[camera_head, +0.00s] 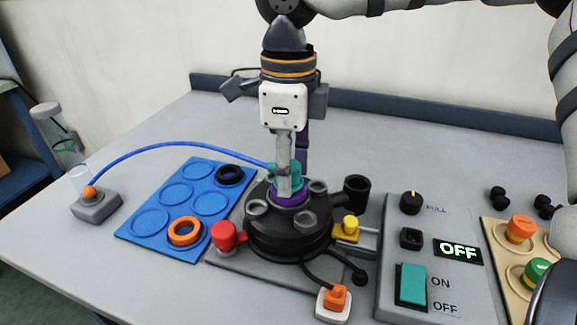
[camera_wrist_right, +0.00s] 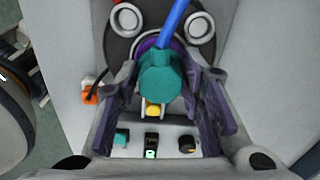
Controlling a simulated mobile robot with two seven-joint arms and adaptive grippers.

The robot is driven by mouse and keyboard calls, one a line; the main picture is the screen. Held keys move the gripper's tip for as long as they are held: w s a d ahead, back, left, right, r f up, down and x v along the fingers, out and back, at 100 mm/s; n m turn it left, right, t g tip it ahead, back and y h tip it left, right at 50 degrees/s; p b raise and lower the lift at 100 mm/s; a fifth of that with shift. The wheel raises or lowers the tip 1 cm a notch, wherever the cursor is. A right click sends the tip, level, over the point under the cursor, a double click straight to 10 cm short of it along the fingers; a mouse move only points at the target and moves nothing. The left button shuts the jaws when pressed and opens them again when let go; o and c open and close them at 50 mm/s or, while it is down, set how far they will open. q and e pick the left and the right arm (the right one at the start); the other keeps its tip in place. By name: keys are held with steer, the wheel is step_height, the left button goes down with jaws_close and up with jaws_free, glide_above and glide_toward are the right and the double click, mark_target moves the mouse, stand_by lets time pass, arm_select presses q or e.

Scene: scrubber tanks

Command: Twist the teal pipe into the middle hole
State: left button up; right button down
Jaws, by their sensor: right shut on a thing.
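The teal pipe (camera_head: 297,177) stands roughly upright over the purple-rimmed middle hole (camera_head: 292,200) of the black round tank top (camera_head: 290,238). A blue hose (camera_head: 175,147) runs from it to the left. My right gripper (camera_head: 285,180) points straight down from above and is shut on the teal pipe. In the right wrist view the pipe's teal head (camera_wrist_right: 165,88) sits between both fingers, with purple rim behind it. How deep the pipe sits in the hole is hidden. My left gripper is not in view.
A blue tray (camera_head: 150,250) holds a black ring (camera_head: 230,174) and an orange ring (camera_head: 185,231). A red knob (camera_head: 225,236) and a yellow knob (camera_head: 350,226) flank the tank top. A control panel reading OFF (camera_head: 458,251) is at right. The table behind is clear.

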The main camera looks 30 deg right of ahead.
steer(key=shift+m, duration=2.4)
steer(key=shift+f, duration=0.25)
steer(key=shift+c, duration=0.5)
jaws_free()
steer(key=shift+r, duration=3.55)
